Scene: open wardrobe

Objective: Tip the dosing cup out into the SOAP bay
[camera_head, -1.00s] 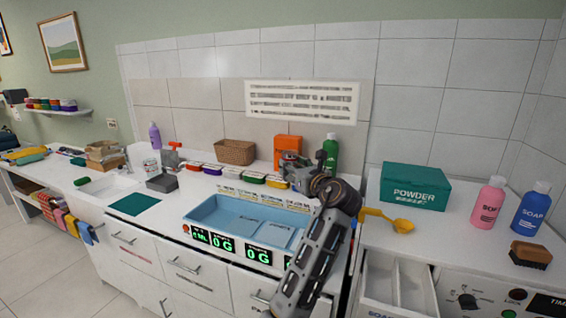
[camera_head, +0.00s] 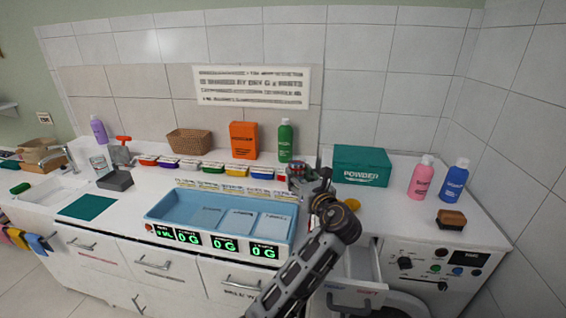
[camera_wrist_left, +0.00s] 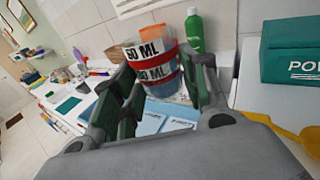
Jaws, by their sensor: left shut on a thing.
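The clear dosing cup (camera_wrist_left: 150,68), with a red band and "50 ML" markings, is held between the fingers of my left gripper (camera_wrist_left: 160,88). In the head view my left gripper (camera_head: 308,180) is over the counter, right of the blue tray, and the cup is hard to make out there. The cup looks about upright, with bluish contents. The SOAP bay belongs to the open drawer (camera_head: 372,262) of the white machine at lower right. My right gripper is not in view.
The blue tray (camera_head: 165,212) with readouts lies left of my arm. A yellow scoop (camera_head: 352,204) and a green POWDER box (camera_head: 362,166) are near the gripper. A pink bottle (camera_head: 421,178), a blue bottle (camera_head: 454,181) and a brush (camera_head: 451,219) stand farther right.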

